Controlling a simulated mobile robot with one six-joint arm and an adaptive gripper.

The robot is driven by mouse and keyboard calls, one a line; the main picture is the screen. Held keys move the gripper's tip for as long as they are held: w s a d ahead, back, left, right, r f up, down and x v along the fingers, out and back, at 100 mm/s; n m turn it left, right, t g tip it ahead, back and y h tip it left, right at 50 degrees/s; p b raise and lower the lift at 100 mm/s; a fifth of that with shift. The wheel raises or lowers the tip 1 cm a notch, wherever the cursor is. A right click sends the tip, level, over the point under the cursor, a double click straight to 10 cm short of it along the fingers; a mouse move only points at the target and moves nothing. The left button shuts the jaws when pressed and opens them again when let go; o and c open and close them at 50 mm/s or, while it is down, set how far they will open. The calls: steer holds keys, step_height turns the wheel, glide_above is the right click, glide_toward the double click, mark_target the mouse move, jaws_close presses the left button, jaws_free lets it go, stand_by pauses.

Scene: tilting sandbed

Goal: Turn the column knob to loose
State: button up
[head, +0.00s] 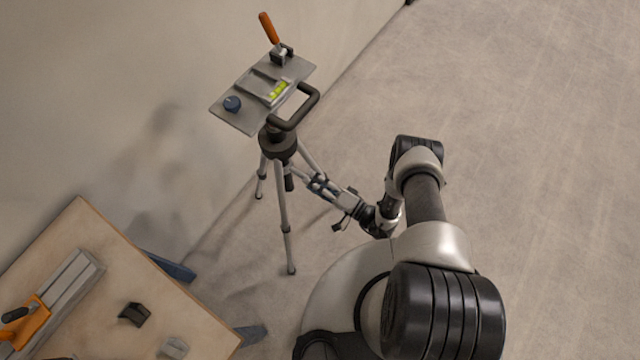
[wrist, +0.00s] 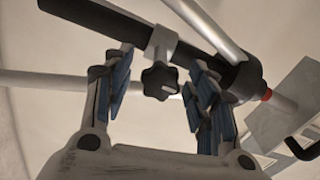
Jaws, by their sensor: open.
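In the wrist view the column knob (wrist: 160,81) is a black lobed knob with a small pale mark on its right side. It sits on a light grey collar on the dark column (wrist: 105,20), which runs diagonally across the picture. My gripper (wrist: 161,70) is open, with one blue-padded finger on each side of the knob and visible gaps to both. The fingers appear not to touch it. In the head view my gripper (head: 317,184) is beside the tripod (head: 282,205), below its top. The knob cannot be made out there.
Tripod legs surround my gripper. A wooden table (head: 180,305) stands at lower left. Floor is clear at right.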

steer(key=v, duration=1.2)
stand_by(0.3)
steer(key=w+r+n+g+h, duration=0.1)
steer(key=w+r+n+g, duration=0.35)
steer(key=r, duration=1.05)
steer(key=r+n+g+h, duration=0.1)
steer(key=r+n+g, duration=0.1)
steer(key=r+g, duration=0.9)
steer(key=s+d+r+t+h, duration=0.1)
steer(key=s+r+t+h, duration=0.3)
steer(key=r, duration=0.9)
steer(key=s+d+r+m+t+h, duration=0.1)
steer(key=s+d+r+t+h, duration=0.1)
steer(key=s+r+t+h, duration=0.3)
steer(key=s+r+h, duration=0.3)
steer(key=s+r, duration=0.4)
steer(key=s, duration=0.1)
steer(key=shift+d+r, duration=0.15)
steer(key=shift+r, duration=0.25)
